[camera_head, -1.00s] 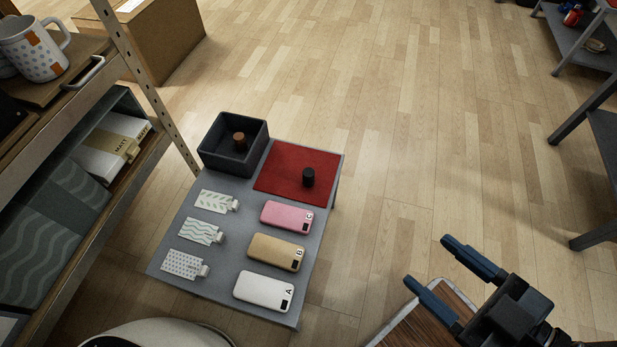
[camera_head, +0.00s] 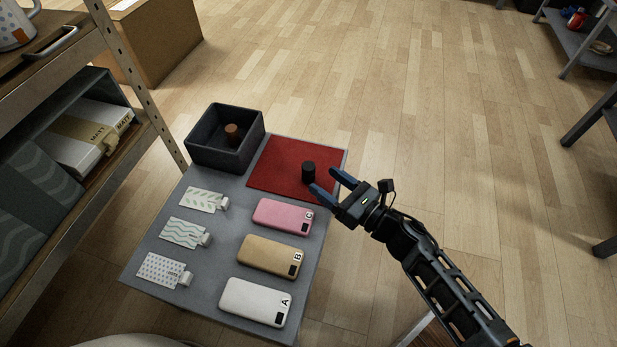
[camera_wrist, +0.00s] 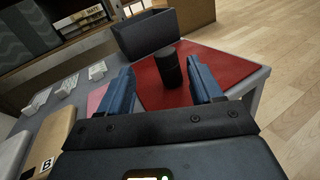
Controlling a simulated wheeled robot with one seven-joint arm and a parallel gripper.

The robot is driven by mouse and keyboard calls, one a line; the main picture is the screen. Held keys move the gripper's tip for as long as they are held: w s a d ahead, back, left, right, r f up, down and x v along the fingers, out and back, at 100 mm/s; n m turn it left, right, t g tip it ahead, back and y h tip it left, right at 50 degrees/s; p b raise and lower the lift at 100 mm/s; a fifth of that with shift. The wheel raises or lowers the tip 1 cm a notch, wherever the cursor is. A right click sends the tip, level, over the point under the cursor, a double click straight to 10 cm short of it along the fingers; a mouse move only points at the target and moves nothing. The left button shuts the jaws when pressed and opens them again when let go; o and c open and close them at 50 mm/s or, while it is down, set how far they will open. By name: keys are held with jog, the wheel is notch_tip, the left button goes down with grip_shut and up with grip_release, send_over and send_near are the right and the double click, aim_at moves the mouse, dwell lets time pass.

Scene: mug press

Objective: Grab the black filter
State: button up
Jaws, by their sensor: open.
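The black filter (camera_head: 308,172) is a small dark cylinder standing upright on the red mat (camera_head: 275,165) at the far right of the grey table. My gripper (camera_head: 330,183) is open, with its blue fingers just to the right of and in front of the filter. In the wrist view, the filter (camera_wrist: 170,68) shows ahead, between the two blue fingers (camera_wrist: 162,88) and nearer the right one. It appears beyond the fingertips, and no grip on it is seen.
A dark open box (camera_head: 222,150) with a brown cylinder (camera_head: 232,134) in it stands left of the mat. Pink (camera_head: 283,215), gold (camera_head: 270,256) and white (camera_head: 254,302) presses lie in front, with patterned cards (camera_head: 184,232) to their left. A shelf (camera_head: 150,118) stands at left.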

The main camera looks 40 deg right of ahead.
aim_at(303, 164)
jog(key=shift+w+f+n, duration=0.2)
jog(key=shift+w+n, duration=0.15)
jog(key=shift+w, duration=0.15)
jog(key=shift+w+f+n, duration=0.2)
jog(key=shift+w+n, duration=0.15)
jog(key=shift+w, duration=0.1)
jog(key=w, duration=0.2)
jog(key=w+b, duration=0.1)
jog(key=w, duration=0.2)
jog(key=w+a, duration=0.1)
jog(key=w, duration=0.1)
jog(key=shift+w+r, duration=0.15)
jog(key=c, duration=1.1)
